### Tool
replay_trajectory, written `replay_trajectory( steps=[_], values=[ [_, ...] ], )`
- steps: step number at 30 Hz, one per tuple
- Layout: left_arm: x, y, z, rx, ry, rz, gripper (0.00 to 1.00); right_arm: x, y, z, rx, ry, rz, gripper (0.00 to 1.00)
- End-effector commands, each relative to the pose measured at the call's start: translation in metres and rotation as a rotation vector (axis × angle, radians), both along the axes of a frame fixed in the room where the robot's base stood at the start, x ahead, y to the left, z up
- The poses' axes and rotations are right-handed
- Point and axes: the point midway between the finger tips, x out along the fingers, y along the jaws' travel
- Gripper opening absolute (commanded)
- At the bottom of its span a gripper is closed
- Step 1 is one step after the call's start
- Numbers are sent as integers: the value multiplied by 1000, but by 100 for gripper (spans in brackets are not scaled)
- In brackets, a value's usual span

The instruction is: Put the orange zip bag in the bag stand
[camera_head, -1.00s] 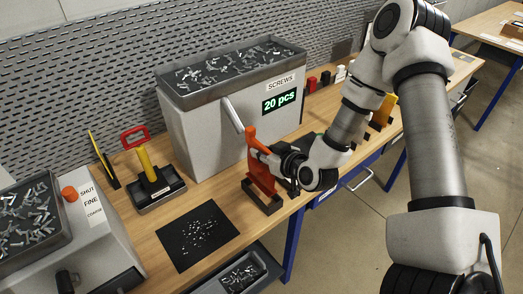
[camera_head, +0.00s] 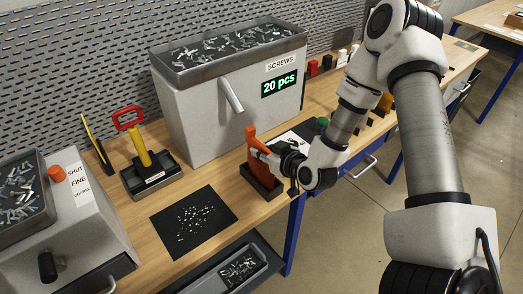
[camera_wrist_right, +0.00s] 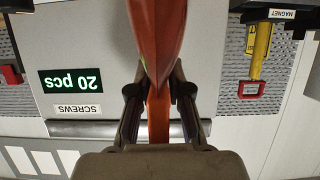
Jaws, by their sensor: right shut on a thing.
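The orange zip bag (camera_head: 256,146) is upright in my right gripper (camera_head: 262,151), which is shut on its upper part. In the right wrist view the bag (camera_wrist_right: 160,35) is between the two fingers of the gripper (camera_wrist_right: 160,97). The bag stand (camera_head: 264,192) is a dark, low frame on the bench. The bag's lower part is at the stand and appears to be inside it; whether it touches the bottom is hidden. My left gripper is not in view.
The grey screw dispenser (camera_head: 205,118) with its chute (camera_head: 231,95) and "20 pcs" display is just behind the bag. A black mat (camera_head: 175,232) with loose screws is front left. A yellow-handled tool with a red loop stands in a tray (camera_head: 133,184). The bench's front edge is close.

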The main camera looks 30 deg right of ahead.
Motion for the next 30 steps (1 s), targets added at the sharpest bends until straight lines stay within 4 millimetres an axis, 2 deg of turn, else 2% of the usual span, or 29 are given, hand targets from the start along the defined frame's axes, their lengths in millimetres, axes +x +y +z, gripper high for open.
replay_trajectory(
  steps=[9, 10, 12, 20, 23, 26, 30],
  values=[
    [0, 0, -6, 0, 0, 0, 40, 0, 0, -7, 0, -1, 0, 0],
    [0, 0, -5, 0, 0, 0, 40, 0, 0, -5, 0, -1, 0, 28],
    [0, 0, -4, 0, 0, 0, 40, 0, 0, -5, 0, -1, 0, 47],
    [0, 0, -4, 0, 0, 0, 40, 0, 0, -5, 0, 0, 0, 47],
    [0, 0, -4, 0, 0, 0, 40, 1, 0, 1, 0, -2, -1, 47],
    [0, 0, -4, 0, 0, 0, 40, 1, 0, 17, 2, -4, -2, 47],
    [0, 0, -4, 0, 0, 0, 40, 1, 0, 51, 3, -8, -1, 47]
  ],
)
